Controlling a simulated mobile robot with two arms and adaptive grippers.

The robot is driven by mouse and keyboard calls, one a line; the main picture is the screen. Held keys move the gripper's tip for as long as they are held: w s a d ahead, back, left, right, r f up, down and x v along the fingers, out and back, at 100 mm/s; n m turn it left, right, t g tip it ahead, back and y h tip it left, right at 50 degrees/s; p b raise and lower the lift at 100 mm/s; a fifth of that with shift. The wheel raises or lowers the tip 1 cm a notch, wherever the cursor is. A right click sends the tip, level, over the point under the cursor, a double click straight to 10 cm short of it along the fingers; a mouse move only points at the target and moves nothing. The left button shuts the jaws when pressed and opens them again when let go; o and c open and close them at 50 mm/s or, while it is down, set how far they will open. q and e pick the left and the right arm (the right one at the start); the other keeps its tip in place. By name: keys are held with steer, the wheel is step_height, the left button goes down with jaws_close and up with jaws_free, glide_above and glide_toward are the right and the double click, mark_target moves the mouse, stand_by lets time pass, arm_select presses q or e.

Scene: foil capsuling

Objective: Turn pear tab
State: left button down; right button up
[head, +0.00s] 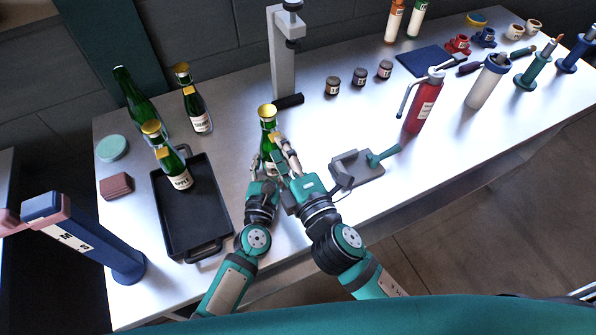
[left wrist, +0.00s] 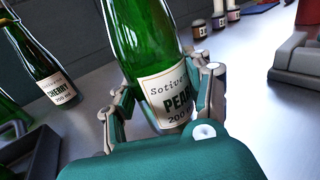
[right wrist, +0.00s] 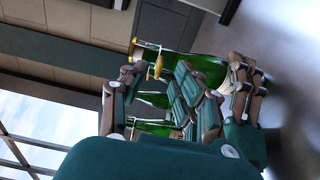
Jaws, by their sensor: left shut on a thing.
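The pear bottle (head: 267,128) is green glass with a gold top. My left gripper (head: 264,167) is shut around its lower body; the left wrist view shows the PEAR label (left wrist: 172,98) between the fingers. The bottle is off the table or just at it; I cannot tell which. My right gripper (head: 285,142) is beside the bottle's upper part. In the right wrist view the bottle (right wrist: 208,70) lies across the picture. A small gold tab (right wrist: 157,66) stands out below its gold top, between my right fingertips (right wrist: 158,72), which are apart.
The apple bottle (head: 174,168) stands in the black tray (head: 206,238). The cherry bottle (head: 196,110) and another green bottle (head: 137,98) are behind. A grey upright stand (head: 284,70) is behind the pear bottle. A grey device with a teal handle (head: 358,168) is to the right.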

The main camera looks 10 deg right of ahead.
steer(key=v, duration=0.9)
arm_select(q)
steer(key=shift+c, duration=2.3)
jaws_free()
steer(key=shift+s, duration=0.1)
